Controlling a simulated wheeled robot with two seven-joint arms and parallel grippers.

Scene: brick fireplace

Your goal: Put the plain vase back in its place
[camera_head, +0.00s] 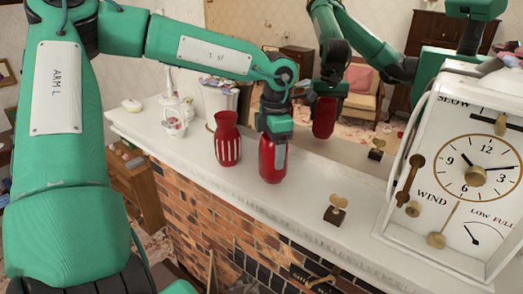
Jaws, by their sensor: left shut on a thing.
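The plain red vase (269,166) is upright in my left gripper (276,134), which is shut on its upper part. The vase is over the white mantel shelf (310,190); I cannot tell whether its base touches the shelf. A red vase with white stripes (228,145) stands on the shelf just left of it, with a small gap. A mirror behind the shelf shows a reflection of my arm and the held vase (324,117). My right gripper cannot be made out directly.
A small brass key on a dark block (336,210) stands right of the held vase. A large white clock (450,170) fills the shelf's right end. White crockery (174,127) stands at the left. The shelf between vase and key is clear.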

